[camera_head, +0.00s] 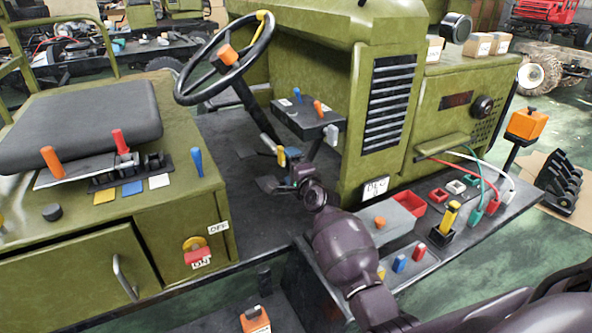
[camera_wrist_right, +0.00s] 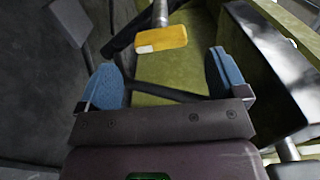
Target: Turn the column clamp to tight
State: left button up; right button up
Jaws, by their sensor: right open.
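In the head view a small yellow piece, likely the same lever (camera_head: 281,157), shows low by the steering column (camera_head: 258,112). My right gripper (camera_wrist_right: 163,78) is open, with its two blue fingertips wide apart. The lever lies ahead of the fingertips, roughly between them, with nothing gripped. In the head view my right gripper (camera_head: 279,164) is small and partly hidden by its wrist. My left gripper is not in view.
The steering wheel (camera_head: 226,60) stands above the column. A dark panel with orange and blue levers (camera_head: 306,118) is close to the right gripper. The green hood (camera_head: 385,100) rises to the right, the black seat (camera_head: 80,125) is at left, and bare cab floor (camera_head: 225,145) lies between.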

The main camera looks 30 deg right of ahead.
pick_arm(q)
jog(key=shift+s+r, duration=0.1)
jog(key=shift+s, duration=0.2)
pick_arm(e)
jog(key=s, duration=0.2)
jog(key=shift+s, duration=0.35)
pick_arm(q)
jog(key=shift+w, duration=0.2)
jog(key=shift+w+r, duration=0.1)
pick_arm(e)
jog(key=s+a+f+n+g, duration=0.2)
jog(key=s+f+n, duration=0.4)
jog(key=s, duration=0.6)
jog(key=s+a+f+n+g, duration=0.2)
jog(key=s+a+f+n, duration=0.2)
jog(key=s+f+n, duration=0.3)
jog(key=s+a+f+n+g, duration=0.2)
jog(key=s+f+n, duration=0.4)
jog(key=s, duration=1)
jog(key=shift+s+a+f+n+y, duration=0.3)
jog(key=shift+a+n+y, duration=0.1)
jog(key=shift+a, duration=0.3)
